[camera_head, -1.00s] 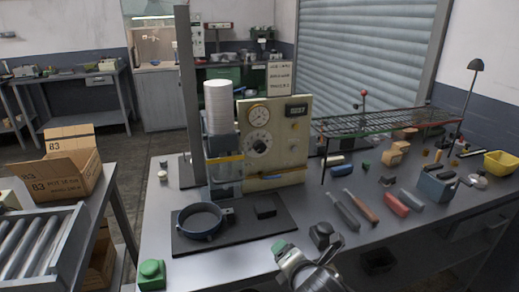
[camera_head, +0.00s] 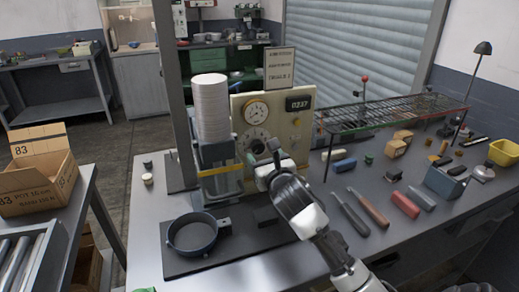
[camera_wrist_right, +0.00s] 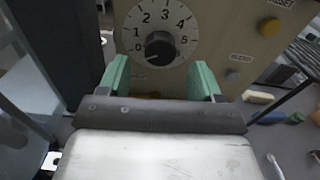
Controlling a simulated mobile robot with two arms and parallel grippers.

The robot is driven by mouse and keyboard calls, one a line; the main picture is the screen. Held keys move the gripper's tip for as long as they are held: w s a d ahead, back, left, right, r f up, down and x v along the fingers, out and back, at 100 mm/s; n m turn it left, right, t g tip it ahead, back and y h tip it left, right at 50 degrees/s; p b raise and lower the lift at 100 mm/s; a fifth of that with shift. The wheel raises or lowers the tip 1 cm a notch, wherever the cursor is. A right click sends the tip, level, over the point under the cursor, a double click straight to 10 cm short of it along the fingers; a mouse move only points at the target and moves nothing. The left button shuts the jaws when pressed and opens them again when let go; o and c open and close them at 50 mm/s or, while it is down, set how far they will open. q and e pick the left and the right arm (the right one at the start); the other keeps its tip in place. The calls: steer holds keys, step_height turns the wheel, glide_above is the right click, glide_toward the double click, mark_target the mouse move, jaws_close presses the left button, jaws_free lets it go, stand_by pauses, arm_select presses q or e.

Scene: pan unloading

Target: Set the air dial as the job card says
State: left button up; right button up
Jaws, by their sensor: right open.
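The air dial (camera_head: 257,139) is a black knob on a white number plate, on the cream panel (camera_head: 300,128). My right gripper (camera_head: 272,156) is in front of the panel. In its wrist view the green fingers (camera_wrist_right: 160,78) are apart, below and either side of the knob, not closed on it. The job card (camera_head: 280,68) stands above the panel; its text is too small to read surely. My left gripper is out of view.
A gauge (camera_head: 257,110) and digital display (camera_head: 299,103) sit above the dial. A stack of white discs (camera_head: 211,105) stands left of the panel. A wire rack (camera_head: 400,108) and hand tools are at right.

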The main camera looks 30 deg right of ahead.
mark_target(259, 150)
steer(key=x, duration=0.3)
steer(key=shift+w+r, duration=0.1)
steer(key=c, duration=0.5)
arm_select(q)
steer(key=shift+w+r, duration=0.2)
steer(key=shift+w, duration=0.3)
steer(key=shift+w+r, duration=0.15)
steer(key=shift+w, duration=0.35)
arm_select(e)
steer(key=c, duration=0.4)
